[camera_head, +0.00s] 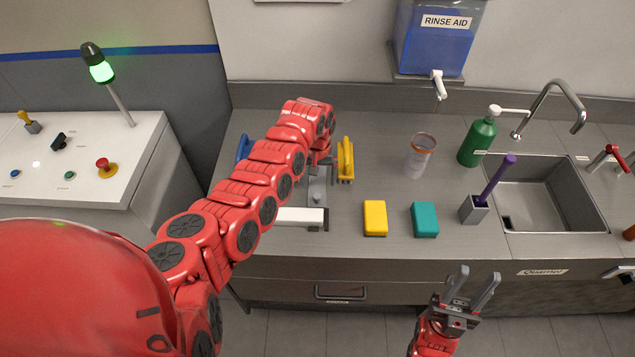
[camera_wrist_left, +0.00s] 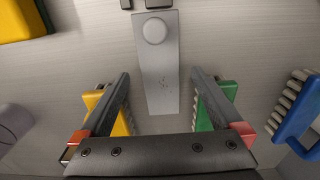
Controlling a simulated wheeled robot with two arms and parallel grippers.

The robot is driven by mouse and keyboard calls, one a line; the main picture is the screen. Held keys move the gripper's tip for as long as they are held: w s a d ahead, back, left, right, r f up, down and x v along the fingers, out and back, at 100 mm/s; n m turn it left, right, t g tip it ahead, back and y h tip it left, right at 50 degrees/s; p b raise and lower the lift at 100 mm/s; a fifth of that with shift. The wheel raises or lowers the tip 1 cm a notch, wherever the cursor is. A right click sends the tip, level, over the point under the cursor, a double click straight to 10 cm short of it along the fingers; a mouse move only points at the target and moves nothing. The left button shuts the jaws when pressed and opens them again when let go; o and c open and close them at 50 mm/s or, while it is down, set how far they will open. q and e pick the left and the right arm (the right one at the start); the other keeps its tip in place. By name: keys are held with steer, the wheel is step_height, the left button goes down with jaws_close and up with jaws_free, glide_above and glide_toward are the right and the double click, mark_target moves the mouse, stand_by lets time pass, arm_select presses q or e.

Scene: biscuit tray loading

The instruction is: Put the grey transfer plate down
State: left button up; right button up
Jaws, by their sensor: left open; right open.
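The grey transfer plate (camera_wrist_left: 160,84) lies on the counter, with a round knob on it, in the left wrist view. Part of it (camera_head: 317,186) shows beside my left arm in the head view. My left gripper (camera_wrist_left: 160,74) is open, its fingers apart on either side of the plate with gaps between. In the head view my left arm hides most of this gripper. My right gripper (camera_head: 479,272) is open and empty, in front of the counter's front edge.
A yellow brush (camera_head: 346,160) stands right of my left gripper; a green brush (camera_wrist_left: 222,103) and blue brush (camera_wrist_left: 299,112) are on its other side. Yellow (camera_head: 375,218) and teal (camera_head: 425,219) sponges lie nearer the front. A clear cup (camera_head: 420,155), green bottle (camera_head: 478,142) and sink (camera_head: 550,190) are farther right.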

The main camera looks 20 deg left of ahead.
arm_select(q)
steer(key=shift+w+f, duration=0.1)
steer(key=shift+f, duration=0.9)
steer(key=shift+c, duration=0.3)
steer(key=c, duration=1.3)
steer(key=shift+c, duration=0.2)
steer(key=shift+r, duration=0.2)
